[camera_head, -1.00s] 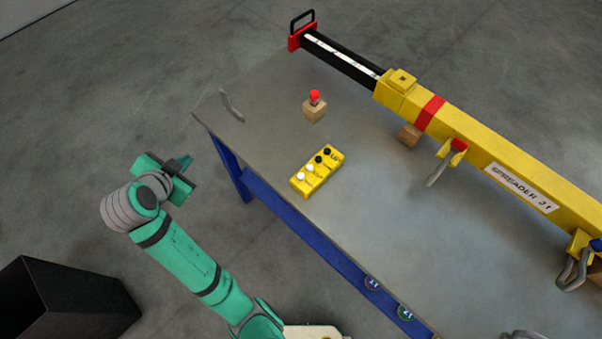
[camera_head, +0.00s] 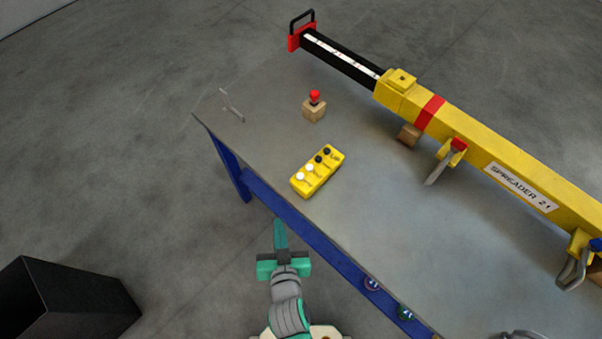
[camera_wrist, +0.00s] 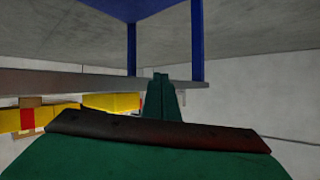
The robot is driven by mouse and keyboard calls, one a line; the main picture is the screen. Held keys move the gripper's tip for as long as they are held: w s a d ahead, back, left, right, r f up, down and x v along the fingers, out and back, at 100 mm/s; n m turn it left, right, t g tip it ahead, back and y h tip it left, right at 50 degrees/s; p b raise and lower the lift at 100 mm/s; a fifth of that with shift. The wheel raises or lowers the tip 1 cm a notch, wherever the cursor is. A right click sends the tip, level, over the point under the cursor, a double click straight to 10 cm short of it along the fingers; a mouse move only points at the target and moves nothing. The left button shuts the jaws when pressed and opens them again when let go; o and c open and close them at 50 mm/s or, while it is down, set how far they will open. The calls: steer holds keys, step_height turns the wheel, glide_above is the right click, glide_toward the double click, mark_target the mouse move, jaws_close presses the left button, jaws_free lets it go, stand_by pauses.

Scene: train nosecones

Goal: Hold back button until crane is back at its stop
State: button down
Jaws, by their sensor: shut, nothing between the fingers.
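A yellow control box (camera_head: 317,171) lies on the grey table (camera_head: 390,215) near its left front edge. It has two white buttons at its near end and two black ones at its far end; its lettering is too small to read. My gripper (camera_head: 280,224) is shut and empty, off the table's front edge on the near side of the box, touching nothing. In the wrist view its closed green fingers (camera_wrist: 160,95) show beside the table edge. I cannot make out a crane apart from the yellow spreader beam (camera_head: 475,150) lying along the table's far side.
A wooden block with a red knob (camera_head: 314,106) stands behind the box. A thin grey metal piece (camera_head: 231,105) lies at the left corner. The blue table frame (camera_head: 310,235) runs along the front edge. A black bin (camera_head: 70,300) stands on the floor at lower left.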

steer(key=s+d+r+t+h, duration=0.1)
steer(key=s+d+r, duration=0.2)
steer(key=s, duration=0.4)
steer(key=s+d+r+t+h, duration=0.1)
steer(key=s+d+r, duration=0.2)
steer(key=s+r, duration=0.2)
steer(key=s, duration=0.3)
steer(key=shift+s+t, duration=0.25)
steer(key=shift+t, duration=0.05)
